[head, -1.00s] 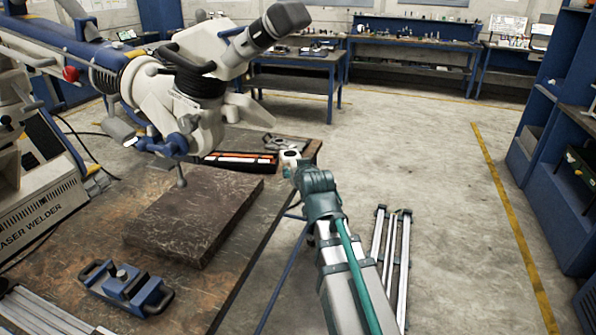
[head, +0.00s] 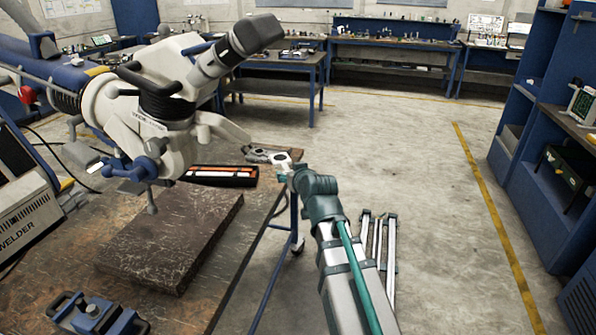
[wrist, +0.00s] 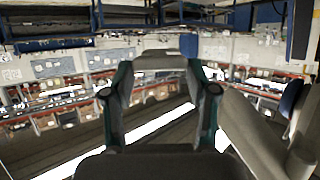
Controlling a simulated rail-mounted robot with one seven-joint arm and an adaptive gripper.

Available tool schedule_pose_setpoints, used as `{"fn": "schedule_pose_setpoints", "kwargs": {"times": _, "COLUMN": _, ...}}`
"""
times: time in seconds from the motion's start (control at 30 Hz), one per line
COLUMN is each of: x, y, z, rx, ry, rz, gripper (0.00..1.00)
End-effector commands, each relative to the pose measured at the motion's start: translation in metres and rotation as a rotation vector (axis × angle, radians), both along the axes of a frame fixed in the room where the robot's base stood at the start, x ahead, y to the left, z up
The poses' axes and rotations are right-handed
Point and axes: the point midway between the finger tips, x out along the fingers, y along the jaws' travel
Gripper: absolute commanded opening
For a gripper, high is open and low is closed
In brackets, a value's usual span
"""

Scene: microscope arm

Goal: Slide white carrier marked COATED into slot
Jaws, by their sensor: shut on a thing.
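My gripper (head: 288,173) is at the far end of my arm, beyond the right edge of the brown slab. It is shut on the white carrier (head: 281,159), a small pale piece with a round dark opening. In the wrist view the carrier (wrist: 162,60) spans between the two fingertips (wrist: 163,68); its COATED marking is not readable. The cream microscope (head: 160,105) hangs at the left on its boom, apart from the carrier. A pale rounded body (wrist: 258,130) shows at the right of the wrist view. I cannot make out the slot.
The brown slab (head: 175,235) lies on the workbench (head: 225,290), with a blue fixture (head: 95,315) in front. A dark tray with orange strips (head: 222,175) lies behind the slab. Open floor (head: 420,200) is on the right, with blue shelving beyond.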

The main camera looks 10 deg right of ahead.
Motion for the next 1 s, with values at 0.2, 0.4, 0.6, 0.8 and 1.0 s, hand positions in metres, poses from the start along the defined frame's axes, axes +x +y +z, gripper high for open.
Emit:
{"fn": "schedule_pose_setpoints", "kwargs": {"times": 0.2, "x": -0.009, "y": 0.029, "z": 0.003, "rx": 0.004, "ry": 0.000, "rz": 0.167, "gripper": 0.23}}
{"fn": "schedule_pose_setpoints", "kwargs": {"times": 0.4, "x": -0.027, "y": 0.072, "z": 0.017, "rx": 0.005, "ry": -0.002, "rz": 0.452, "gripper": 0.23}}
{"fn": "schedule_pose_setpoints", "kwargs": {"times": 0.6, "x": -0.055, "y": 0.113, "z": 0.035, "rx": 0.003, "ry": -0.004, "rz": 0.772, "gripper": 0.23}}
{"fn": "schedule_pose_setpoints", "kwargs": {"times": 0.8, "x": -0.074, "y": 0.129, "z": 0.042, "rx": 0.002, "ry": -0.004, "rz": 0.934, "gripper": 0.23}}
{"fn": "schedule_pose_setpoints", "kwargs": {"times": 1.0, "x": -0.078, "y": 0.130, "z": 0.041, "rx": 0.002, "ry": -0.004, "rz": 0.971, "gripper": 0.23}}
